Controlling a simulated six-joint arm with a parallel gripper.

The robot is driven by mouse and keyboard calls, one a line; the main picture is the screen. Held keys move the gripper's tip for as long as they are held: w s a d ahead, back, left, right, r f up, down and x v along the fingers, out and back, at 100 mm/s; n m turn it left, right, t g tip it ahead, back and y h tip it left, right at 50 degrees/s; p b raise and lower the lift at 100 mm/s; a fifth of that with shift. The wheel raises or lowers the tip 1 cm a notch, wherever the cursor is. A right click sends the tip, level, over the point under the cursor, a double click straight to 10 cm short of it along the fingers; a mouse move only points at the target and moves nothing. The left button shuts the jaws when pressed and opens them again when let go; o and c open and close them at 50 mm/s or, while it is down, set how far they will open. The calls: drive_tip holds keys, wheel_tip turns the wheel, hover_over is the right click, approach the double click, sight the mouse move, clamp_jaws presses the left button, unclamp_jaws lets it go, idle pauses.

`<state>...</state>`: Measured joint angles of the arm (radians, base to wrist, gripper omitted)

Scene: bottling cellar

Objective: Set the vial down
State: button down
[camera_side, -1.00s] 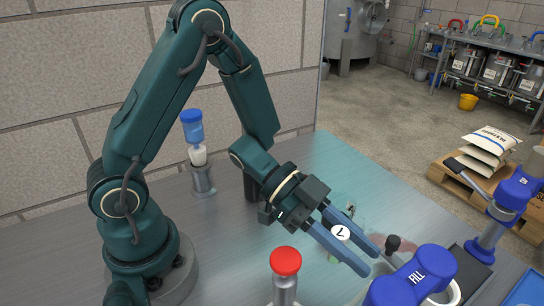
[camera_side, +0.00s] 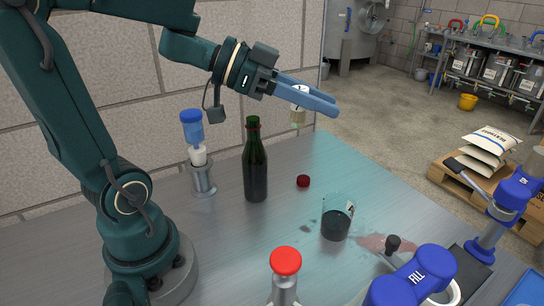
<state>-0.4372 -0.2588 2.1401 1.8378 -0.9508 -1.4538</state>
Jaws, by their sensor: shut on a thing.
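My gripper (camera_side: 326,101) is high above the table, reaching right from the upper middle of the side view. Its blue fingers are shut on a small vial (camera_side: 298,117) with a white top and pale, beige-looking contents. The fingers hide part of the vial. It hangs roughly upright, clear of the table (camera_side: 225,240), with nothing touching its lower end that I can see.
A dark green bottle (camera_side: 256,172) stands left of a glass beaker (camera_side: 336,225) with dark contents. A red cap (camera_side: 303,181) lies between them. A reddish puddle (camera_side: 385,243) spreads right of the beaker. A red-topped post (camera_side: 285,262) and blue FILL device (camera_side: 412,279) stand in front.

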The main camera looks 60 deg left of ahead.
drive_tip(key=w+a+f, duration=0.4)
drive_tip(key=w+a, duration=0.3)
drive_tip(key=a, duration=0.4)
drive_tip(key=shift+s+a+f+n+t+y, duration=0.2)
drive_tip(key=shift+s+a+f+n+y, duration=0.2)
drive_tip(key=shift+a+f, duration=2.1)
drive_tip(key=shift+s+a+f+n+t+y, duration=0.35)
drive_tip(key=shift+a+f, duration=1)
drive_tip(key=shift+f, duration=2.15)
drive_tip(key=shift+s+a+f+n+t+y, duration=0.1)
drive_tip(key=shift+s+a+f+n+y, duration=0.3)
drive_tip(key=shift+a+f, duration=2.1)
drive_tip(key=shift+s+d+f, duration=0.1)
drive_tip(key=shift+d+f, duration=0.2)
drive_tip(key=shift+f, duration=0.25)
drive_tip(key=shift+d+f, duration=0.25)
drive_tip(key=shift+f, duration=0.3)
